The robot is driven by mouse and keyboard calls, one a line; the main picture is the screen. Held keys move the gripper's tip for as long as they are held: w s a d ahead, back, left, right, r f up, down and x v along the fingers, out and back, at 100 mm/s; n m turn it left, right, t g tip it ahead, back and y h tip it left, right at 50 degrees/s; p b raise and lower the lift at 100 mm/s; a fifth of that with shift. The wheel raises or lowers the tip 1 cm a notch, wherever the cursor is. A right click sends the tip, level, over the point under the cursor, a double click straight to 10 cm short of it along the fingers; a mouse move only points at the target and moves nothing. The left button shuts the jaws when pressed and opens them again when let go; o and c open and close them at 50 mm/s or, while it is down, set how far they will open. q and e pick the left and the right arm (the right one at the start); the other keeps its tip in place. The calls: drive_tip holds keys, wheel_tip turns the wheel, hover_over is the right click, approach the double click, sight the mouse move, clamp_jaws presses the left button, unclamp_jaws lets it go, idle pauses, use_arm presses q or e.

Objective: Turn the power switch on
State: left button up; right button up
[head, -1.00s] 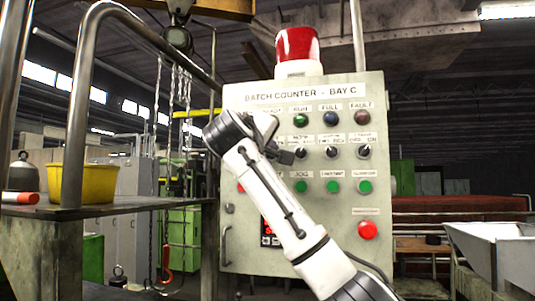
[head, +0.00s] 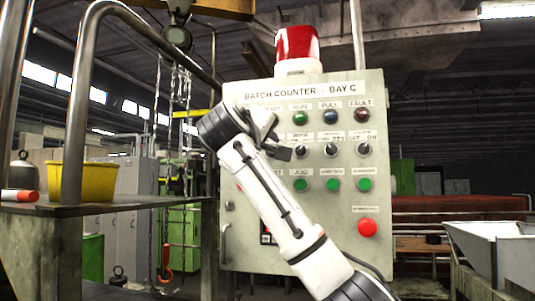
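The grey control panel (head: 350,215) titled "BATCH COUNTER - BAY C" stands upright in the middle of the head view. Its middle row shows three dark rotary knobs, at left (head: 300,150), centre (head: 331,150) and right (head: 363,149). The right knob's label seems to read OFF ON; the other labels are too small to read surely. I cannot tell which control is the power switch; it may be behind my arm. My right gripper (head: 284,153) is in front of the panel, just left of the left knob. Its fingers are small and dark, so their opening is unclear. My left gripper is out of view.
Lamps sit above the knobs, green buttons (head: 333,185) below, and a red button (head: 368,228) lower right. A red beacon (head: 298,46) tops the panel. A yellow bin (head: 82,182) stands on a bench at left; chains hang nearby. A pale hopper (head: 495,250) is at right.

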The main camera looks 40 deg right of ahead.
drive_tip(key=b+v, duration=0.2)
drive_tip(key=v, duration=0.6)
drive_tip(key=shift+s+a, duration=0.2)
drive_tip(key=shift+s, duration=0.05)
